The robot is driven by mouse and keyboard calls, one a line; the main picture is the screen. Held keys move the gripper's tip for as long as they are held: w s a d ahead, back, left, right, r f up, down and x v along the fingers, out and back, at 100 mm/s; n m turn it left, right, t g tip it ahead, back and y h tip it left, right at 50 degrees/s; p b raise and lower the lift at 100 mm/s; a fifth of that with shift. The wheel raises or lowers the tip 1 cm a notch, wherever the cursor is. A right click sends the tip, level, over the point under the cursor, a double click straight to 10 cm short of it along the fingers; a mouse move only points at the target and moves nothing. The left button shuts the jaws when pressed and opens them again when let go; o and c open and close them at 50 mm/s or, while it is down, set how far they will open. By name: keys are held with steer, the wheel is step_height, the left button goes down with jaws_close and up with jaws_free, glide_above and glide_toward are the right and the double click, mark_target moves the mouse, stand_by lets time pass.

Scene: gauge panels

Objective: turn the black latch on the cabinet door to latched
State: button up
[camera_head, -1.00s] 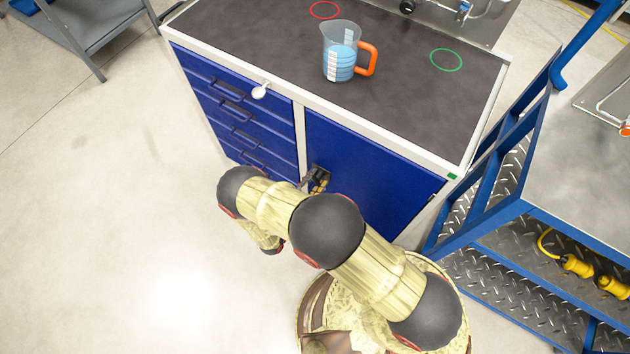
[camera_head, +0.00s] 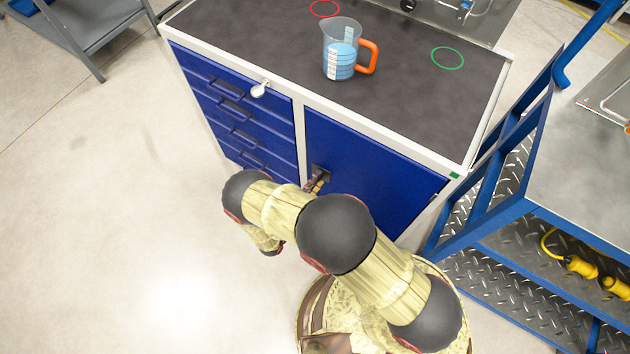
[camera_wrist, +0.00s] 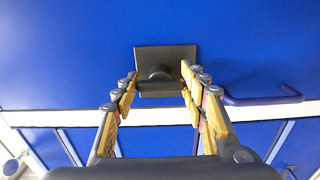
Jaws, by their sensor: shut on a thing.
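The black latch (camera_wrist: 166,58) shows in the wrist view as a dark square plate on the blue cabinet door (camera_wrist: 70,50), with a round hub and a short bar. My gripper (camera_wrist: 160,86) has its two yellow-and-grey fingers at either end of this bar, shut on it. The fingertips hide the bar's ends. In the head view the latch (camera_head: 321,171) sits near the left edge of the door (camera_head: 375,175), and my gripper (camera_head: 314,184) is at it, partly hidden by my arm. I cannot tell the latch's exact angle there.
A blue handle (camera_wrist: 263,99) sticks out beside the latch. On the cabinet top (camera_head: 420,110) stand a jug of blue liquid (camera_head: 340,62) with an orange handle, and red and green rings. A blue rack (camera_head: 490,190) stands close on the right. The floor at left is clear.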

stand_by(0.4)
steer(key=o, duration=1.2)
steer(key=shift+c, duration=0.2)
steer(key=shift+s, duration=0.1)
steer(key=v, duration=1.1)
steer(key=shift+s+a, duration=0.3)
